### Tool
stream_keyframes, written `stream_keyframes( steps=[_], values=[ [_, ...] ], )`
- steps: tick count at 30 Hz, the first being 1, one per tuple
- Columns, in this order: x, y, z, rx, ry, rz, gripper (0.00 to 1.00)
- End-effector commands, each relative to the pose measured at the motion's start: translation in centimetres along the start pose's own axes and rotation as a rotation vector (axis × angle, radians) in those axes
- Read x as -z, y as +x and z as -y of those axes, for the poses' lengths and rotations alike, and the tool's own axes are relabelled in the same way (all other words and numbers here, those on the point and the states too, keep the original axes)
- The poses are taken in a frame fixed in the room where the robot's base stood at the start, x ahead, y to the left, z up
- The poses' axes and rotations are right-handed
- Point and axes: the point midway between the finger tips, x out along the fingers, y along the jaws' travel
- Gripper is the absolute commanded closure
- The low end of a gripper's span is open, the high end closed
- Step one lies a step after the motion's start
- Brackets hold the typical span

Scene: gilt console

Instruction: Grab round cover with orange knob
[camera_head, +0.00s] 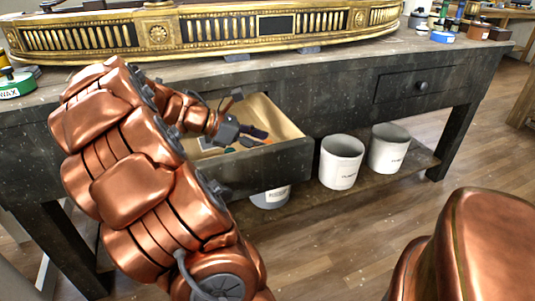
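My gripper (240,129) is at the end of my copper-coloured arm, over the open drawer (280,160) of the dark workbench. It is small in view, and its finger gap cannot be made out clearly. Small dark and orange pieces (268,140) lie in the drawer beside the gripper, partly hidden by it. I cannot make out a round cover with an orange knob; my arm hides the left part of the drawer.
A long gilt console piece (210,32) lies on the workbench (340,62). A green-labelled wax tin (15,86) stands at the left. Two white buckets (341,163) (388,149) stand on the lower shelf, with another (271,198) under the drawer. Several small containers (442,36) are at the back right.

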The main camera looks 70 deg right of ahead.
Motion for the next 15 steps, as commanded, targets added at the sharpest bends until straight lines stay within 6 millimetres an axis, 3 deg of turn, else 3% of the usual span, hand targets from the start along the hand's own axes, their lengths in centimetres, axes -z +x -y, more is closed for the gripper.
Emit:
stream_keyframes(
  steps=[2, 15],
  values=[
    [0.00, -0.02, 0.00, 0.000, 0.000, 0.000, 0.55],
    [-0.01, -0.03, 0.00, 0.000, 0.000, 0.000, 1.00]
  ],
)
